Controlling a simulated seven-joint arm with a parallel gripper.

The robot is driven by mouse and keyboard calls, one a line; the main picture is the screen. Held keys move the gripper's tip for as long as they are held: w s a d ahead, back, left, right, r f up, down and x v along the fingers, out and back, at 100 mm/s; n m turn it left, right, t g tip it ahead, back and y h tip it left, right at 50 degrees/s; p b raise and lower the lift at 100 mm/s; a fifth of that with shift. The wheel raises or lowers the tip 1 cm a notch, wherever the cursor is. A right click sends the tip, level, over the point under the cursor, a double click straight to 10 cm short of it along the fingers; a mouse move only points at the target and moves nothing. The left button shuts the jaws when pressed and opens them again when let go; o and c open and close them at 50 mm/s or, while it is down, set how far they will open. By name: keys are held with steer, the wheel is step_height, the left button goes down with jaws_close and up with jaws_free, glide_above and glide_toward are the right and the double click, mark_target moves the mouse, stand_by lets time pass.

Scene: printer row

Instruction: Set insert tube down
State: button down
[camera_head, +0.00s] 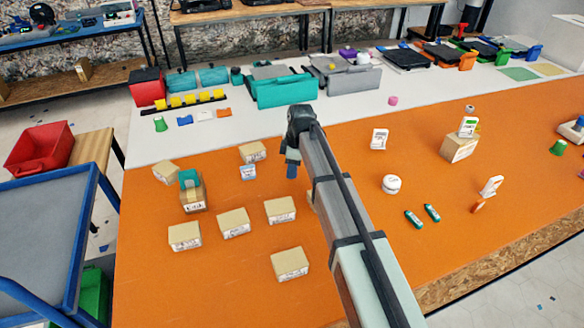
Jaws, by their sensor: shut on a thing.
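My gripper (292,160) hangs at the end of my arm over the back middle of the orange work surface (345,175), fingers pointing down. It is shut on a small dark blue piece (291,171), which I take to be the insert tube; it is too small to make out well. I cannot tell how high its lower end is above the surface. Two small green tube-like things (414,219) (432,212) with pale labels lie on the orange surface right of my arm.
A white round tub (391,184) and a white packet (379,139) stand to the right. Teal bins (283,90) stand behind.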

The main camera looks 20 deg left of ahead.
steer(key=shift+f, duration=0.1)
steer(key=c, duration=0.8)
jaws_free()
step_height(320, 180, up, 12)
steer(key=d, duration=0.1)
steer(key=shift+w+d, duration=0.2)
